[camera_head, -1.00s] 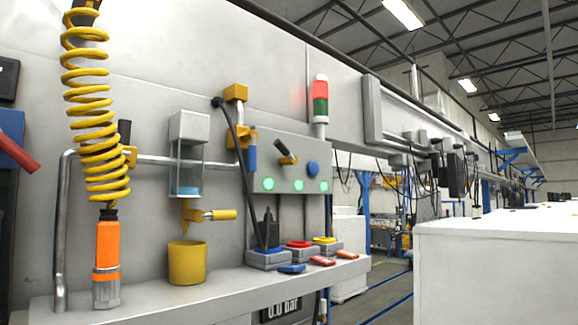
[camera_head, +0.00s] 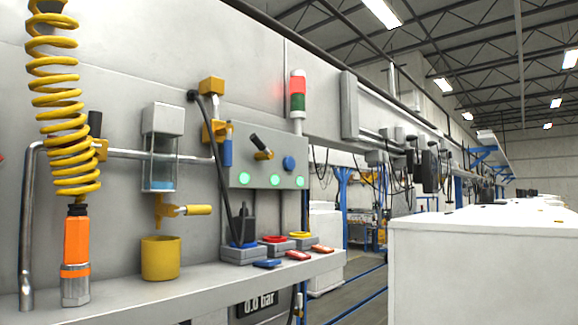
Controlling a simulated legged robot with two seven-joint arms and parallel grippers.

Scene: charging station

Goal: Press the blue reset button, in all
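A round blue button (camera_head: 289,163) sits on the right part of the grey control panel (camera_head: 262,141) on the wall. A black lever (camera_head: 261,146) on a yellow base is left of it, and several green lights glow along the panel's lower edge. Neither of my grippers shows in the head view, so nothing of mine is seen touching the button.
A shelf (camera_head: 130,307) below the panel holds a yellow cup (camera_head: 160,258), an orange tool (camera_head: 76,254) under a coiled yellow hose (camera_head: 60,110), and small coloured blocks. A red-and-green signal light (camera_head: 298,95) stands above the panel. A white box (camera_head: 480,275) fills the right.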

